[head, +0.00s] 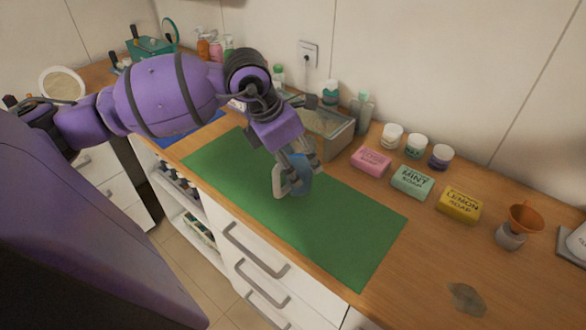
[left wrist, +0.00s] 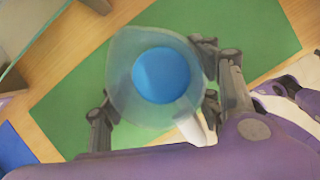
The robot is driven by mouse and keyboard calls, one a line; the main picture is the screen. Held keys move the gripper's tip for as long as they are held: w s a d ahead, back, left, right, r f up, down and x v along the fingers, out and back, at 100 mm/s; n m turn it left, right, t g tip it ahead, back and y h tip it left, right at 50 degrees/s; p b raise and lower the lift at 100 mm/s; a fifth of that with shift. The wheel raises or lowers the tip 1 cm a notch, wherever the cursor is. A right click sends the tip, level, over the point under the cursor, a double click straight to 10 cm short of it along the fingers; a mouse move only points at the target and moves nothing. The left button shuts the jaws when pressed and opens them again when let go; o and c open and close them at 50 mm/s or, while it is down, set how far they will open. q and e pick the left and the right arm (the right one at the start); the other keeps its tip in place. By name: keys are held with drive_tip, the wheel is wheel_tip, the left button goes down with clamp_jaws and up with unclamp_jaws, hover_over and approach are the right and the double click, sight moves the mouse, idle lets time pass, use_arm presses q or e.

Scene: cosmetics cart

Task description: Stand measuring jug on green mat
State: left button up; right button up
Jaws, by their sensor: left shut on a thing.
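The measuring jug (head: 301,182) is a translucent bluish cup with a pale handle, and it looks upright. In the left wrist view the jug (left wrist: 122,78) is seen from above, with a round blue area inside. My left gripper (head: 298,160) is shut on the jug, with one finger on each side of it in the left wrist view (left wrist: 160,103). The jug is over the middle of the green mat (head: 340,235); I cannot tell whether its base touches the mat. My right gripper is not in view.
Pink (head: 371,160), mint (head: 412,181) and yellow (head: 459,204) soaps lie right of the mat, with several small jars behind. A glass-sided box (head: 330,130) stands close behind my gripper. An orange funnel (head: 525,217) is at far right. The mat's near right part is bare.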

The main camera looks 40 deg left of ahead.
use_arm(q)
drive_tip(key=shift+w+a+f, duration=0.2)
drive_tip(key=shift+a+f, duration=0.05)
drive_tip(key=shift+f, duration=0.05)
drive_tip(key=shift+w+a+f, duration=0.15)
drive_tip(key=shift+f, duration=1.65)
drive_tip(key=shift+f, duration=0.2)
drive_tip(key=o, duration=1.5)
drive_tip(key=shift+o, duration=0.2)
drive_tip(key=shift+r, duration=0.1)
drive_tip(key=shift+r, duration=0.3)
drive_tip(key=p+v, duration=0.1)
drive_tip(key=v, duration=1)
drive_tip(key=shift+s+a+r, duration=0.15)
drive_tip(key=shift+s+r, duration=0.1)
drive_tip(key=shift+s, duration=0.05)
